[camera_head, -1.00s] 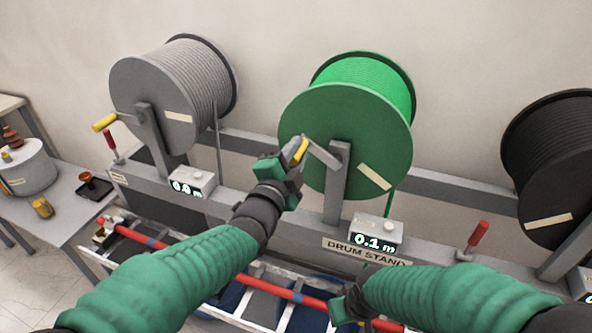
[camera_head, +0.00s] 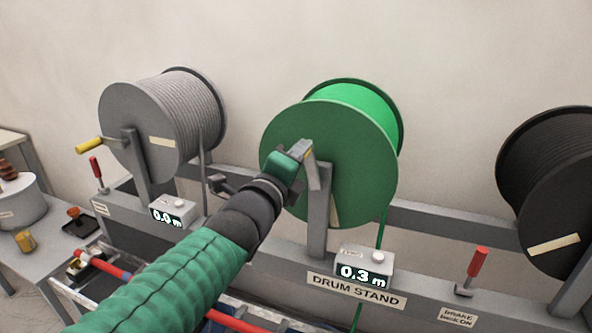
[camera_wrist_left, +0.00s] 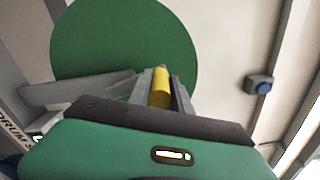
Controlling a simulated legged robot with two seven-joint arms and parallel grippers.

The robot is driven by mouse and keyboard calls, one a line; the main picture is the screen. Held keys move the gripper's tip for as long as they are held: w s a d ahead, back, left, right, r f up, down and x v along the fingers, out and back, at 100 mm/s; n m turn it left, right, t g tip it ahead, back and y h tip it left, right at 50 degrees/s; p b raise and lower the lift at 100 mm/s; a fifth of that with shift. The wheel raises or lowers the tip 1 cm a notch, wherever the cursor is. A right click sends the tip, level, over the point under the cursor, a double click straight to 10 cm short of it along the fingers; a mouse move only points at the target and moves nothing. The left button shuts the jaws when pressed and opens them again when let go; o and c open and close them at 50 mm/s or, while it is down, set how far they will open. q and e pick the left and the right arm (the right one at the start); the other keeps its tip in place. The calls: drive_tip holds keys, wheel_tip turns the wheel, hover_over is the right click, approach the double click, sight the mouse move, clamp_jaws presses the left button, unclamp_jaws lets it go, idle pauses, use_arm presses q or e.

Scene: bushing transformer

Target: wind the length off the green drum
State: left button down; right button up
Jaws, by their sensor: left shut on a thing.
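The green drum (camera_head: 345,165) stands in the middle of the drum stand (camera_head: 400,240), wound with green cable (camera_head: 365,105). A length of cable (camera_head: 381,228) hangs down from its right side. The counter (camera_head: 364,268) below it reads 0.3 m. My left gripper (camera_head: 303,151) is at the drum's crank, in front of the disc. The left wrist view shows its fingers shut around the yellow crank handle (camera_wrist_left: 160,88). The green disc (camera_wrist_left: 115,45) fills the area behind. My right gripper is out of view.
A grey drum (camera_head: 165,125) with a yellow crank handle stands at left, its counter (camera_head: 172,213) reading 0.0 m. A black drum (camera_head: 550,190) is at right. Red brake levers (camera_head: 475,265) rise from the stand. A side table (camera_head: 50,250) is at far left.

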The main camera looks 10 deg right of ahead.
use_arm(q)
drive_tip(key=shift+s+d+r+m, duration=0.2)
drive_tip(key=shift+r+m, duration=0.05)
drive_tip(key=shift+m, duration=0.05)
drive_tip(key=c, duration=1.5)
unclamp_jaws()
drive_tip(key=shift+o, duration=1.2)
drive_tip(key=shift+w+d+f, duration=0.1)
drive_tip(key=shift+o, duration=0.4)
drive_tip(key=shift+d+f, duration=0.1)
drive_tip(key=shift+d, duration=0.05)
